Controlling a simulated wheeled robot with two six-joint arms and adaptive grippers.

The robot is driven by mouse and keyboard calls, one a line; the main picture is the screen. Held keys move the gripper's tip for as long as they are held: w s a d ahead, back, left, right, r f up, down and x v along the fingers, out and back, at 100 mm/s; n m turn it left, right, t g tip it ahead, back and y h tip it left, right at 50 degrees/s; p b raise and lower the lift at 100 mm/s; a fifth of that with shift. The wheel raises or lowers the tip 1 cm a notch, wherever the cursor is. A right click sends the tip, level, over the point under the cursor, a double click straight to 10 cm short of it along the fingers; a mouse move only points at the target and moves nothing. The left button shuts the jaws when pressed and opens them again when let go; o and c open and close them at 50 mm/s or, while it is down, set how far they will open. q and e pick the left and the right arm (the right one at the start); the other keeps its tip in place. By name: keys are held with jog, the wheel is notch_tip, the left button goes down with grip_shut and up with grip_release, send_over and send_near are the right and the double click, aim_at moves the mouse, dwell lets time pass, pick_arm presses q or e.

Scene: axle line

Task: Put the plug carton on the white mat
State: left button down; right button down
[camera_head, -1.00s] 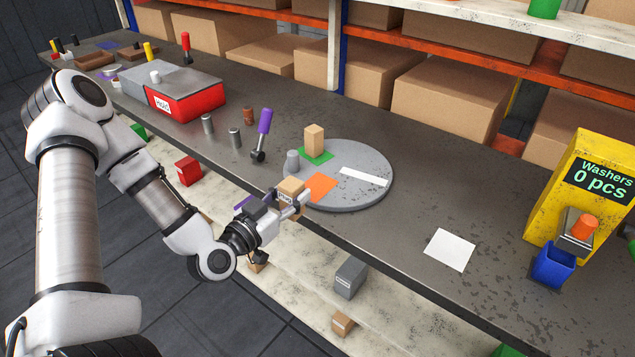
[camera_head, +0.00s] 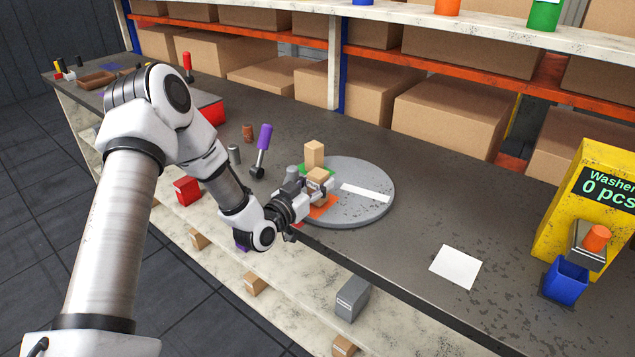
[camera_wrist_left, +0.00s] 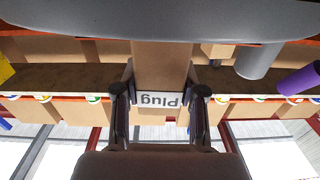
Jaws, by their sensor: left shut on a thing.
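The plug carton (camera_head: 318,175) is a small tan box held in my left gripper (camera_head: 322,187), above the near part of the grey round turntable. In the left wrist view the carton (camera_wrist_left: 162,65) sits between the two fingers (camera_wrist_left: 160,100), with its "Plug" label upside down. The white mat (camera_head: 456,267) is a bare white square lying on the bench, to the right of the turntable and apart from the gripper. My right gripper is in neither view.
The turntable (camera_head: 375,205) carries an orange patch (camera_head: 322,208), a white strip and another tan block (camera_head: 314,154) on green. A purple-handled lever (camera_head: 264,138) stands left. A yellow washer dispenser (camera_head: 570,200) with a blue bin (camera_head: 565,281) stands right. The bench between turntable and mat is clear.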

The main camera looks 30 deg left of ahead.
pick_arm(q)
jog(key=shift+w+f, duration=0.1)
jog(key=shift+f, duration=0.2)
jog(key=c, duration=0.7)
grip_release()
